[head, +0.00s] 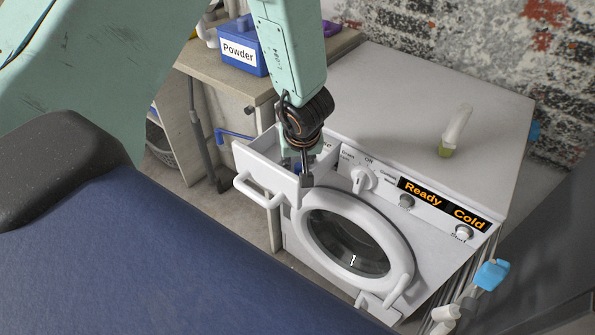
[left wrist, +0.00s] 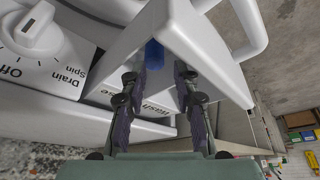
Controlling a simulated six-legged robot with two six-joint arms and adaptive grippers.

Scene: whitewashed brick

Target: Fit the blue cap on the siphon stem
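The blue cap (left wrist: 154,54) shows in the left wrist view inside the pulled-out white detergent drawer (left wrist: 215,60). In the head view a bit of blue (head: 298,167) shows in the drawer (head: 262,190) beside my fingers. My left gripper (left wrist: 156,78) points down into the drawer, its fingers apart on either side of the cap, with a gap visible on both sides. In the head view the left gripper (head: 297,165) is partly hidden by its own wrist. The siphon stem cannot be made out; the drawer wall and cap hide that area. My right gripper is not in view.
The white washing machine (head: 400,105) has a knob panel and a round door (head: 350,243). A clear bottle with a greenish end (head: 455,130) is on its top. A blue Powder box (head: 240,48) is on the bench behind left. Light-blue-handled fitting (head: 491,274) is at lower right.

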